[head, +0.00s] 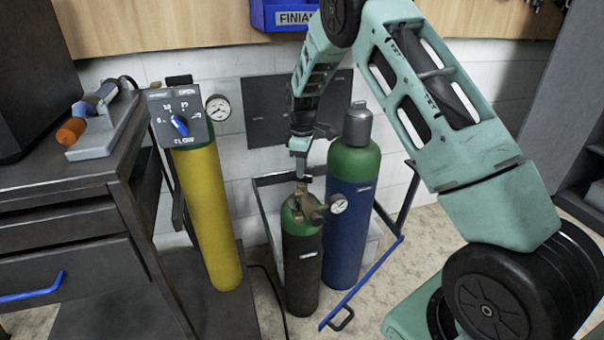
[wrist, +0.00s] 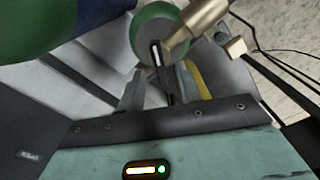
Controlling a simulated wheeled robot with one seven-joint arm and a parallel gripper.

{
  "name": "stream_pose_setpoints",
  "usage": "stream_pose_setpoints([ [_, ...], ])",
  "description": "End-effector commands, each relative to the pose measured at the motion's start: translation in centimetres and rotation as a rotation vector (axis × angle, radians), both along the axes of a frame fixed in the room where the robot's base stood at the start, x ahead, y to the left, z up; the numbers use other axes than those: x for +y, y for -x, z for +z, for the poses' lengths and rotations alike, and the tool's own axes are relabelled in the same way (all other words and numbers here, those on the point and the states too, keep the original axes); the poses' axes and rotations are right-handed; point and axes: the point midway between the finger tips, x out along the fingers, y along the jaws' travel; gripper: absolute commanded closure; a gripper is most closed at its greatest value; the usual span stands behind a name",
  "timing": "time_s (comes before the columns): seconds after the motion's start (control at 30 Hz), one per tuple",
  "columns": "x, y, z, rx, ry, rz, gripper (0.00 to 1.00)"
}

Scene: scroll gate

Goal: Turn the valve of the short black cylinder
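The short black cylinder (head: 303,265) stands upright in the head view, with a green shoulder and a brass valve fitting (head: 311,207) with a round gauge (head: 338,204). My gripper (head: 301,178) points down just above its top. In the wrist view my gripper (wrist: 162,78) is open, its two grey fingers apart. A dark, narrow valve handle (wrist: 157,56) with a white mark shows between the fingers. I cannot tell whether either finger touches it. The brass fitting (wrist: 193,28) lies just beyond, to the right, and the green shoulder (wrist: 146,22) shows behind the handle.
A taller blue cylinder (head: 351,225) with a green top and grey cap stands close at the right. A yellow cylinder (head: 207,205) with a dial panel (head: 178,117) stands at the left. A blue-handled cart frame (head: 362,283) surrounds the cylinders. A dark workbench (head: 70,180) is at far left.

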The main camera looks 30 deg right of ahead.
Motion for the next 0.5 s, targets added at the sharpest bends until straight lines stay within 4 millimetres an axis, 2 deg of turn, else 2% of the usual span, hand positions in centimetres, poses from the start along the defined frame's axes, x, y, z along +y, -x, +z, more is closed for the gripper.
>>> stream_pose_setpoints([
  [0.03,0.0,0.0,-0.8,0.001,0.000,0.000,0.66],
  [0.2,0.0,0.0,-2.1,0.000,0.000,-0.001,0.66],
  [0.5,0.0,0.0,-2.3,-0.001,0.001,0.000,0.66],
])
